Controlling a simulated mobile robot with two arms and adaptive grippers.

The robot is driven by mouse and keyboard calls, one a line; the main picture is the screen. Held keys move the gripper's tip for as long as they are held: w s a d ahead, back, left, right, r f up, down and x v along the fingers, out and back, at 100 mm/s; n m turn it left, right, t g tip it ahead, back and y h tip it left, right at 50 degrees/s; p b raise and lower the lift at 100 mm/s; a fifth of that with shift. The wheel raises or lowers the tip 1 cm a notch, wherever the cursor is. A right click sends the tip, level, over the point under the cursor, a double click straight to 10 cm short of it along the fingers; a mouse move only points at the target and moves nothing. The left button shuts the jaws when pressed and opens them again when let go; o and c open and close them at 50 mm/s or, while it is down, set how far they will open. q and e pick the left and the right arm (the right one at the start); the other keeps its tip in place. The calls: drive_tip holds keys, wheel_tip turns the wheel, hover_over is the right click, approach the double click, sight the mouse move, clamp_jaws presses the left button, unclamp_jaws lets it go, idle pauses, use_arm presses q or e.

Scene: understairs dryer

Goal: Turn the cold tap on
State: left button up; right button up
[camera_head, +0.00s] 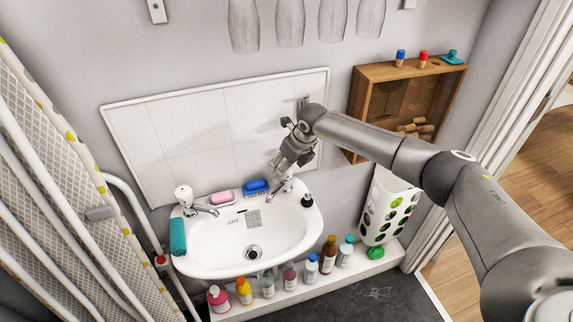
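A white sink (225,238) is mounted on the wall, with one tap at each back corner. The left tap (204,208) is chrome with a white knob that shows a small reddish mark. The right tap (286,186) is at the back right corner, and its top is largely hidden by my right gripper. My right gripper (280,164) reaches down from the right, just above and behind this tap. I cannot tell whether it touches the tap or how far its fingers are apart. No water is seen running. My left gripper is not in view.
A pink soap (221,197), a blue brush (256,187), a teal cloth (178,237) and a small dark bottle (307,200) are on the sink. Several bottles stand on the ledge (300,290) below. A wooden box shelf (358,100) is on the wall, right.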

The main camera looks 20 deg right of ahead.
drive_tip(key=shift+w+a+f, duration=0.1)
drive_tip(key=shift+w+f, duration=0.1)
drive_tip(key=shift+f, duration=0.45)
drive_tip(key=c, duration=1)
drive_tip(key=shift+f+n+b, duration=0.1)
drive_tip(key=shift+n+b, duration=0.2)
drive_tip(key=shift+b, duration=0.1)
drive_tip(key=shift+c, duration=0.2)
drive_tip(key=n+y+b, duration=0.1)
drive_tip(key=n+b, duration=0.1)
drive_tip(key=b, duration=0.2)
drive_tip(key=n+g+b, duration=0.1)
drive_tip(key=n+b, duration=0.2)
drive_tip(key=b, duration=0.1)
drive_tip(key=shift+w+f+n+g+y+b, duration=0.15)
drive_tip(key=shift+n+g+y+b, duration=0.15)
drive_tip(key=shift+y+b, duration=0.1)
drive_tip(key=shift+r+n+g+y+b, duration=0.15)
drive_tip(key=shift+n+g+b, duration=0.15)
drive_tip(key=shift+n+b, duration=0.5)
drive_tip(key=shift+r+n+g+y+b, duration=0.15)
drive_tip(key=shift+n+g+b, duration=0.15)
drive_tip(key=shift+n+b, duration=0.45)
